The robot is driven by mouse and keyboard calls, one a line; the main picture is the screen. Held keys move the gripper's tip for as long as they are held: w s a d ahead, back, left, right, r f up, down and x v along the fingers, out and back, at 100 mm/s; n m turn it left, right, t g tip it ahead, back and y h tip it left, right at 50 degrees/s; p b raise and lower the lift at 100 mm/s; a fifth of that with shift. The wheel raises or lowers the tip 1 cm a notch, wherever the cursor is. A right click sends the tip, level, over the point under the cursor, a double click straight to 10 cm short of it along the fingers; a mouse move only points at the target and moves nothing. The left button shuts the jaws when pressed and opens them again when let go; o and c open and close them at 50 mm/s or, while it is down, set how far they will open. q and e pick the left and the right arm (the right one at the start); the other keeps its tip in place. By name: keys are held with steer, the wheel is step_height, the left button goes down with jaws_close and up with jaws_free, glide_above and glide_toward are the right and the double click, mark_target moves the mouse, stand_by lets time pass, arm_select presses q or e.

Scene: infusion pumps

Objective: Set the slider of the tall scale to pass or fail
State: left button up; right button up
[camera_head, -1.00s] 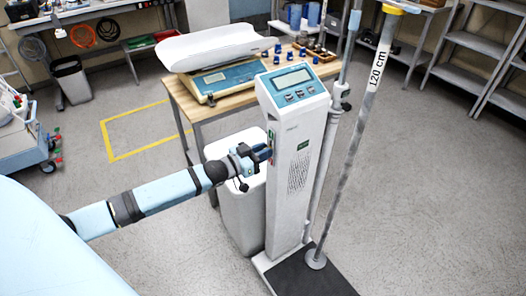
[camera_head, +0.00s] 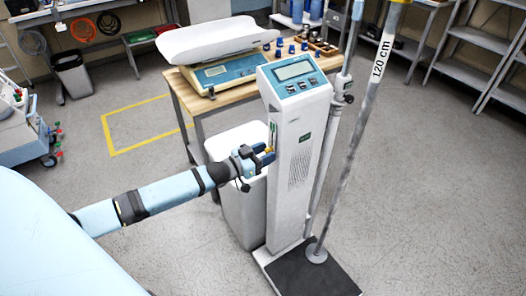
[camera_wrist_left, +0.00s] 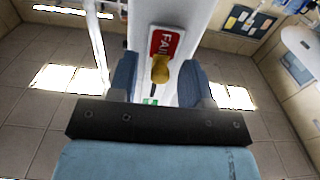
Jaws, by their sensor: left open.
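The tall scale (camera_head: 297,165) stands upright in the middle of the head view, with a display on its slanted head. Its slider knob (camera_wrist_left: 161,70), yellow-brown, shows in the left wrist view over the lower end of a red FAIL label (camera_wrist_left: 165,41). A small green patch (camera_wrist_left: 150,101) shows below the knob, mostly hidden by my gripper. My left gripper (camera_head: 267,154) is open at the scale's left side. In the left wrist view its blue fingers (camera_wrist_left: 160,78) stand on either side of the knob, with gaps visible. My right gripper is not in view.
A white bin (camera_head: 238,205) stands directly behind the left gripper. A wooden table (camera_head: 185,92) with a baby scale (camera_head: 222,72) is behind. A measuring pole (camera_head: 352,150) rises from the dark scale platform (camera_head: 315,275). Floor at right is clear.

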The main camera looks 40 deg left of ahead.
arm_select(q)
steer(key=p+v, duration=0.1)
steer(key=v, duration=1.3)
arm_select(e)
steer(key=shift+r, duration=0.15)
arm_select(q)
steer(key=shift+w, duration=0.1)
steer(key=s+d+f+n+g+y, duration=0.1)
steer(key=s+d+f+g, duration=0.15)
steer(key=s+d, duration=0.4)
steer(key=s+d+f+g+y, duration=0.1)
steer(key=s+d+f+g, duration=0.15)
steer(key=d, duration=0.65)
steer(key=s+d+f+n+g+y, duration=0.1)
steer(key=s+d+f, duration=0.35)
steer(key=d, duration=0.35)
step_height(320, 180, up, 16)
steer(key=s+a+p, duration=0.1)
steer(key=p, duration=1.7)
steer(key=shift+a+f+m+y+p, duration=0.2)
steer(key=shift+m+y+p, duration=0.1)
steer(key=shift+p, duration=0.05)
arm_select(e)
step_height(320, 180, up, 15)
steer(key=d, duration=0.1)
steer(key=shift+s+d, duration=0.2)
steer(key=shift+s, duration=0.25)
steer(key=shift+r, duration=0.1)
